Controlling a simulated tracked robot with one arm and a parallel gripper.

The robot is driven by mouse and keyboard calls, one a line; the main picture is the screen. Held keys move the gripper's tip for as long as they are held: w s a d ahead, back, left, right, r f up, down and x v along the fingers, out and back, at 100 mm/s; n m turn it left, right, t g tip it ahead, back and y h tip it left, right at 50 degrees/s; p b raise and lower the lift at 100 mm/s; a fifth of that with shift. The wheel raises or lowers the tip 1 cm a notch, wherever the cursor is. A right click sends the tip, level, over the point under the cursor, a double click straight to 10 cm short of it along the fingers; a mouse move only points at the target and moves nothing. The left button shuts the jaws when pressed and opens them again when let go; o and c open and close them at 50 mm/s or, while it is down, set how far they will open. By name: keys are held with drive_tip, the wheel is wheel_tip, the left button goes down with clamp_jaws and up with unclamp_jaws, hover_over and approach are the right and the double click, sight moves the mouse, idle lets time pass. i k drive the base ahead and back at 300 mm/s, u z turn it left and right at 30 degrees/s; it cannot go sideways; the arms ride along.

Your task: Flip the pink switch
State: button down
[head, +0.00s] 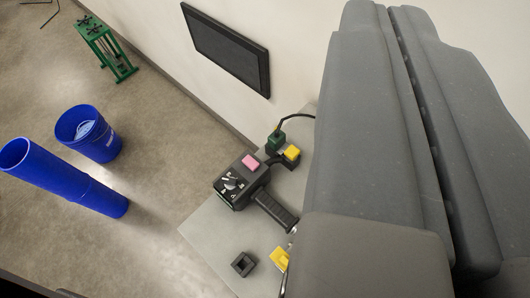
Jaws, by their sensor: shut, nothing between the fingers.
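The pink switch (251,161) is a small pink block on top of a black handheld device (229,196). The device lies on a pale grey tabletop (214,238), with its ribbed handle pointing down and right. Light-coloured markings or small controls show on its face beside the switch. My gripper (388,12) fills the right side of the view as two large grey fingers lying close together. It is shut and empty. It appears to the right of the device and apart from the pink switch, and covers the right part of the tabletop.
A green connector with a black cable (276,139) and a yellow block (291,153) sit behind the device. A black square part (243,264) and a yellow piece (279,258) lie in front. A dark screen (229,47) hangs on the wall. Blue pipe (68,183), blue bin (90,135) and green stand (105,48) occupy the floor.

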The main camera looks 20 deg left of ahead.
sight(253, 165)
drive_tip(key=z, duration=0.95)
drive_tip(key=k, duration=0.9)
drive_tip(key=u, duration=0.65)
drive_tip(key=i, duration=1)
drive_tip(key=z, duration=0.05)
